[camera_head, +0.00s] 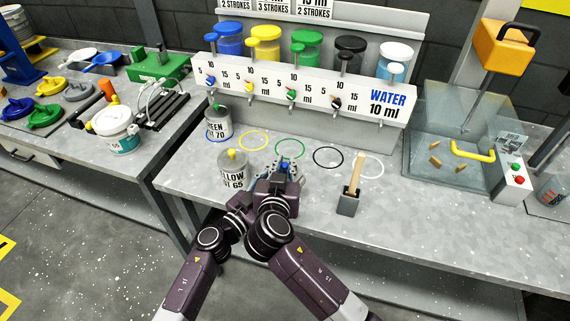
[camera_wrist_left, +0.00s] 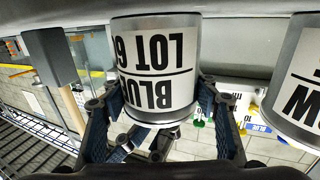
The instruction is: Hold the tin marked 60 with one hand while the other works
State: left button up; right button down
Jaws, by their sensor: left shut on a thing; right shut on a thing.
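The tin marked BLUE LOT 6-something (camera_wrist_left: 155,70) fills the middle of the left wrist view, its label upside down; the last digit is cut off. My left gripper (camera_wrist_left: 160,125) is shut around this tin, with a finger on each side. In the head view my arms hide most of the tin on the bench. My right gripper (camera_head: 284,172) is over the tin's top, shut on what looks like its blue knob; its fingertips are hard to make out.
The yellow tin marked 65 (camera_head: 233,172) stands close on the left, the green tin marked 70 (camera_head: 218,124) behind it. A wooden-handled tool (camera_head: 355,176) stands in a grey block to the right. The dispenser rack (camera_head: 300,85) is behind. The bench's right front is free.

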aim_at(285, 164)
jog(key=shift+r, duration=0.15)
jog(key=shift+r, duration=0.95)
jog(key=shift+r, duration=2)
pick_arm(q)
jog(key=o, duration=1.8)
jog(key=shift+c, duration=0.2)
jog(key=shift+s, duration=0.1)
